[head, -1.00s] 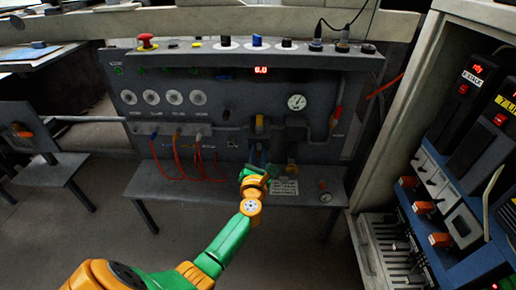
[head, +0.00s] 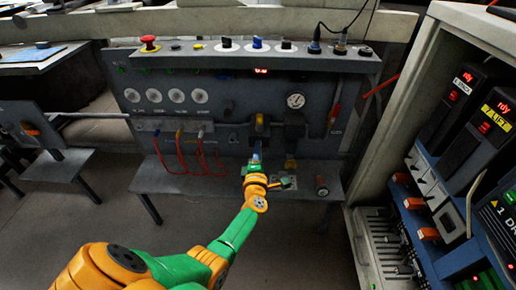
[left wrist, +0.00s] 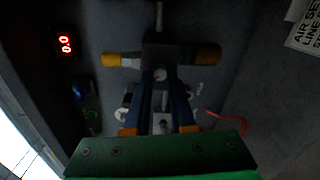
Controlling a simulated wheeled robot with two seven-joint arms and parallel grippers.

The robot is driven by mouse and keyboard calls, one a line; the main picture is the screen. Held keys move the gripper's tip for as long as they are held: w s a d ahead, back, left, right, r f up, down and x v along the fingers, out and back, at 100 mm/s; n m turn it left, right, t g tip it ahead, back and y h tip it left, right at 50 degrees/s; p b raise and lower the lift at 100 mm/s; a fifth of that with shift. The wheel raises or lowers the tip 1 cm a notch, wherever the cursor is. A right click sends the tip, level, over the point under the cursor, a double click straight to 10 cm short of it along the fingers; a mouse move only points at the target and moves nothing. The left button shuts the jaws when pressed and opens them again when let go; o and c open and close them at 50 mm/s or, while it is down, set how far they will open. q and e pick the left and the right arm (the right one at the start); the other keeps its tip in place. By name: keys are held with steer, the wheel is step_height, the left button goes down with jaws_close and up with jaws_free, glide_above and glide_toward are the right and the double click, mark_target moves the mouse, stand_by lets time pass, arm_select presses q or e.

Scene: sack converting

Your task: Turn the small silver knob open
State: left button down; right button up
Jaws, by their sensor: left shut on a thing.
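My left gripper (head: 256,150) reaches up to the underside of the valve block (head: 259,126) on the grey panel. My right gripper is in neither view.
A pressure gauge (head: 295,100) and a red handle (head: 335,114) are right of the valve. Red hoses (head: 181,160) hang at left. A shelf (head: 220,183) juts out below the panel. A tall control cabinet (head: 385,130) stands close at right.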

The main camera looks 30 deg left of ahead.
arm_select(q)
steer(key=shift+w+d+m+t+p, duration=0.15)
steer(key=shift+m+p, duration=0.15)
steer(key=shift+m, duration=7.8)
steer(key=shift+s+m+t+p, duration=0.15)
steer(key=shift+m+p, duration=0.15)
steer(key=shift+m, duration=7.8)
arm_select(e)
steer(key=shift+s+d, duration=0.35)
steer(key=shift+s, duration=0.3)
arm_select(q)
steer(key=shift+w, duration=0.1)
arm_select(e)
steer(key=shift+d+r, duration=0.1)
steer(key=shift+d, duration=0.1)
